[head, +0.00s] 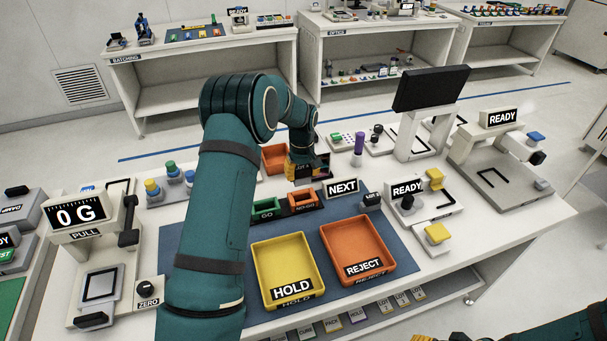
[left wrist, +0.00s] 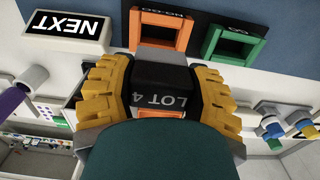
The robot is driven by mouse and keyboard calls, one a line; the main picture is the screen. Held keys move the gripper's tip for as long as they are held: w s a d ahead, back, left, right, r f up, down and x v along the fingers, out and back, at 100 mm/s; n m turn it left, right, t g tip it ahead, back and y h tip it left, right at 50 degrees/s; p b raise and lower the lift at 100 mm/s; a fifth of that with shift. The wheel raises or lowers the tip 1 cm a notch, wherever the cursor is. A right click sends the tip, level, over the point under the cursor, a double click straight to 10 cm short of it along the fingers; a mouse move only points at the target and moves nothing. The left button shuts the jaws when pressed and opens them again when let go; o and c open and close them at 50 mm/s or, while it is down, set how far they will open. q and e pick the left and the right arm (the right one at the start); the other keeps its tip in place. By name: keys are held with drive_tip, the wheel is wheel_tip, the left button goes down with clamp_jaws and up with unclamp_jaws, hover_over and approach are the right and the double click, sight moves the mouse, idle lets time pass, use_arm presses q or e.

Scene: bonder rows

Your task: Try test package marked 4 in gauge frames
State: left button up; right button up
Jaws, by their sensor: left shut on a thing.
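My left gripper (head: 305,172) is shut on a dark package (left wrist: 165,80) lettered LOT 4, held above the back of the table. In the left wrist view both yellow fingers (left wrist: 160,95) press its sides. The green GO gauge frame (head: 265,208) and the orange NO-GO gauge frame (head: 303,200) stand side by side on the blue mat, in front of the gripper. Both show empty openings in the left wrist view, NO-GO (left wrist: 162,30) and GO (left wrist: 237,43). The package is apart from both. Of my right gripper, only a yellow sliver (head: 424,338) shows.
A yellow HOLD tray (head: 262,252) and an orange REJECT tray (head: 337,231) lie empty on the mat. A NEXT sign (head: 342,188) stands right of the frames. An orange bin (head: 273,157) sits behind the gripper. A gauge scale (head: 82,215) stands at left.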

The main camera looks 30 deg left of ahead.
sight(303, 184)
use_arm(q)
drive_tip(key=shift+f+b, duration=1.5)
drive_tip(key=shift+f, duration=0.95)
drive_tip(key=shift+f, duration=0.1)
drive_tip(key=shift+f+b, duration=0.65)
drive_tip(key=shift+f, duration=0.25)
drive_tip(key=shift+f, duration=0.4)
drive_tip(key=shift+r, duration=0.1)
idle(0.4)
drive_tip(key=shift+r+p, duration=1.6)
drive_tip(key=shift+r, duration=1.45)
drive_tip(key=shift+f, duration=0.1)
